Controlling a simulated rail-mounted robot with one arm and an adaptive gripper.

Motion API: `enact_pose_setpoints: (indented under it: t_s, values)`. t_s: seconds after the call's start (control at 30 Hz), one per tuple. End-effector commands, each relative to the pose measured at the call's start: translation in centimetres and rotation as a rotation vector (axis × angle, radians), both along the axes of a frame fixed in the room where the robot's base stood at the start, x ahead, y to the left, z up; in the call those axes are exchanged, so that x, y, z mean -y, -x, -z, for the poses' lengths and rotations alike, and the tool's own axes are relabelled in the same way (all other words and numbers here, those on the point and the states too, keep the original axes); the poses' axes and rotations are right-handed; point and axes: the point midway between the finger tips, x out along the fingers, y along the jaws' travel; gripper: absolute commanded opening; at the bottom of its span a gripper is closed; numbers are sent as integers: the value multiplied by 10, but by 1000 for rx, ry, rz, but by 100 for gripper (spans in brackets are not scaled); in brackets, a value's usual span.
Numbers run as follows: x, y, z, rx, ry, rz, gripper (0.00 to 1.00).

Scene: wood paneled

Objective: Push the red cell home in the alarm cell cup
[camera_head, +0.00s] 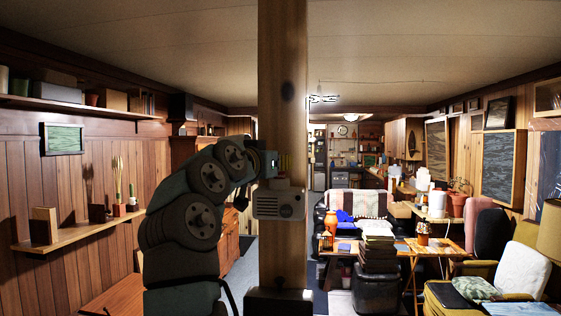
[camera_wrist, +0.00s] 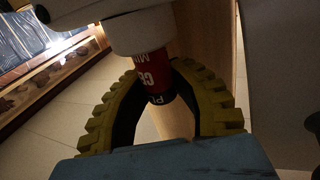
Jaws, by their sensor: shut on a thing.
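The red cell (camera_wrist: 148,70) has white lettering and a dark end band, and it shows in the wrist view. My gripper (camera_wrist: 156,76) is shut on it with curved, yellow-ribbed fingers on both sides. The cell's far end meets a round white cup (camera_wrist: 138,34), where that end is hidden. I cannot tell how deep it sits. In the head view, a white alarm box (camera_head: 279,204) with a slotted front is on the wooden post.
The thick wooden post (camera_head: 283,100) rises to the ceiling right beside my gripper. A wall shelf (camera_head: 75,234) with small objects is at the left. A cluttered table (camera_head: 435,245) and an armchair (camera_head: 520,265) stand at the right, away from the arm.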

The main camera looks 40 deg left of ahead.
Motion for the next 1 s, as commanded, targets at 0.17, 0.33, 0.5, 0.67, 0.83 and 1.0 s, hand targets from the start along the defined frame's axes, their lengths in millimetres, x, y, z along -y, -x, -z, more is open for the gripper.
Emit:
enact_pose_setpoints:
  t_s: [0.17, 0.33, 0.5, 0.67, 0.83, 1.0]
  values:
    - [0, 0, 4, 0, 0, 0, 0]
    - [0, 0, 8, 0, 0, 0, 0]
    - [0, 0, 11, 0, 0, 0, 0]
    - [0, 0, 14, 0, 0, 0, 0]
    - [0, 0, 17, 1, 0, 0, 22]
    - [0, 0, 16, 0, 0, 0, 53]
